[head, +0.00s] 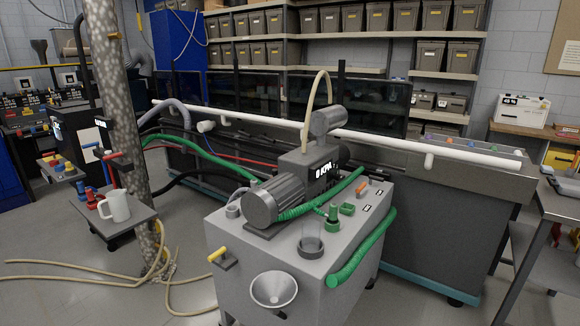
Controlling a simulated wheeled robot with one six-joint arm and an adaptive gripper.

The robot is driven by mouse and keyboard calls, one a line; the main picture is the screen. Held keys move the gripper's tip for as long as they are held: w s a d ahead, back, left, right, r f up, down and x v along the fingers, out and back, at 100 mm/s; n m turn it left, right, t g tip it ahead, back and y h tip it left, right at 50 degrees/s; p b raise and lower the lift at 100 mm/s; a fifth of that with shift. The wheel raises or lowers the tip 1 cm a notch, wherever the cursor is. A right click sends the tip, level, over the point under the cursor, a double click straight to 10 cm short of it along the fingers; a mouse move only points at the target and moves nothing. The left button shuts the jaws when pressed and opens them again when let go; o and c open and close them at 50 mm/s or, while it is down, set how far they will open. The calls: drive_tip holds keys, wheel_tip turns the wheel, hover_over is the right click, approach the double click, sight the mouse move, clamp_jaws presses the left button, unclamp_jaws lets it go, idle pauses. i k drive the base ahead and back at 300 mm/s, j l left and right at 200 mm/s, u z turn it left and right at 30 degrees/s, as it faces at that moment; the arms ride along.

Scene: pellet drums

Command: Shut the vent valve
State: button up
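A grey pump cart (280,272) stands in the middle front, with a grey motor (275,200) and a display reading 0 KPA (337,169) on top. No part is clearly labelled as the vent valve. Candidates are a yellow handle (217,254) on the cart's left side, a green fitting (333,217) and a small orange lever (361,188) on the top. I cannot tell whether any of them is open or shut. My gripper is not in view.
Green hoses run over the cart. A long white pipe (420,147) crosses behind.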

sight(358, 190)
drive_tip(key=i+l+z, duration=0.2)
drive_tip(key=i, duration=1.1)
drive_tip(key=k+l+u, duration=0.1)
drive_tip(key=l, duration=0.2)
drive_tip(key=k+l+u, duration=0.1)
drive_tip(key=k+l, duration=0.05)
drive_tip(key=l, duration=0.1)
